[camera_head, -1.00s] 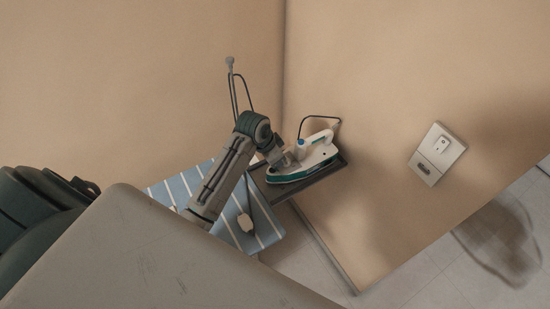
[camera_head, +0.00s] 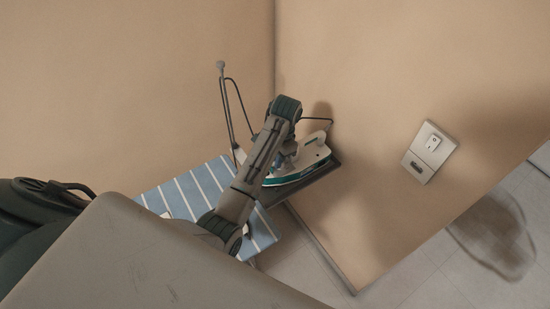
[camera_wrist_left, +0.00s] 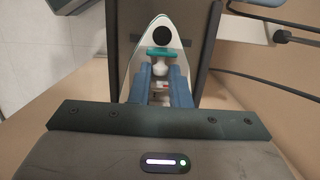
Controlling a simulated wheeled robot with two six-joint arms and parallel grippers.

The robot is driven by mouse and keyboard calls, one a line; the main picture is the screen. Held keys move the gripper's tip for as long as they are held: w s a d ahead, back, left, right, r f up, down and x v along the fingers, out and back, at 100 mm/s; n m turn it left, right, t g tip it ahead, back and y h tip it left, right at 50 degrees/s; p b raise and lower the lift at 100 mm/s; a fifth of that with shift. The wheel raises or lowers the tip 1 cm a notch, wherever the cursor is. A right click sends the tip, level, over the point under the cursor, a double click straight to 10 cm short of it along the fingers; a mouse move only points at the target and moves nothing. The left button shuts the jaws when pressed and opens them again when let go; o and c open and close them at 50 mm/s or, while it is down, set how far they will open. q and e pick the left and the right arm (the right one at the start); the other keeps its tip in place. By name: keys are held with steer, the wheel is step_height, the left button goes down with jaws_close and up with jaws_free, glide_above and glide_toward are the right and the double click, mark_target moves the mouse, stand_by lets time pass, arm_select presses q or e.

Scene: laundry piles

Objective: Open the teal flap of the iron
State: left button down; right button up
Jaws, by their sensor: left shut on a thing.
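The iron (camera_head: 312,158), white with a teal band, sits on a dark rest at the end of the ironing board, its left end hidden by my arm. In the left wrist view the iron (camera_wrist_left: 179,34) points its tip upward, with a black round spot near it. The teal flap (camera_wrist_left: 160,52) lies across the iron below that spot. My left gripper (camera_wrist_left: 164,76) has its blue fingers shut at the flap, around a pale part just below the teal bar. In the head view the gripper (camera_head: 285,160) is mostly hidden behind its arm. My right gripper is not in view.
The blue striped ironing board (camera_head: 191,191) lies under my arm. A dark cable runs from a thin upright stand (camera_head: 222,90) and behind the iron. Walls close in behind and to the right, with a socket plate (camera_head: 428,153). Open floor shows at lower right.

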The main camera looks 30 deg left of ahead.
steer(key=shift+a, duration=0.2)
arm_select(q)
steer(key=c, duration=1.4)
jaws_free()
steer(key=shift+o, duration=0.2)
steer(key=shift+w, duration=0.1)
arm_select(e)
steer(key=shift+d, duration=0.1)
